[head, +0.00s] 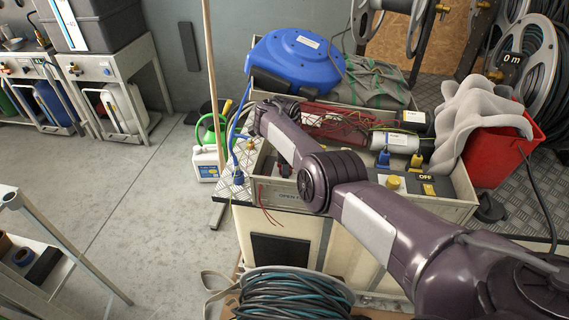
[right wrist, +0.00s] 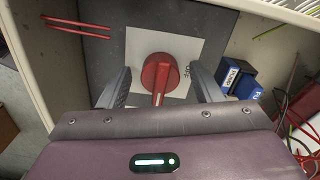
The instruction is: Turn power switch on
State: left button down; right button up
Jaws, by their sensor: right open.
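In the right wrist view a red rotary switch (right wrist: 160,70) sits on a pale square plate (right wrist: 193,45) on a dark panel. Its handle points toward the bottom of the picture. My right gripper (right wrist: 161,88) is open, with one finger on each side of the switch; whether either touches it I cannot tell. A dark label reading OFF (head: 427,179) is in the right part of the box. My left gripper is not in view.
Blue labelled blocks (right wrist: 238,77) and loose red wires (right wrist: 300,115) lie right of my gripper. A blue reel (head: 297,62) stands behind the box, a red bucket (head: 497,155) at its right. The floor to the left (head: 120,205) is clear.

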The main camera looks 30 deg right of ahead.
jog(key=shift+r, duration=0.1)
notch_tip(320, 180, up, 8)
jog(key=shift+f+p, duration=0.2)
jog(key=shift+p, duration=0.75)
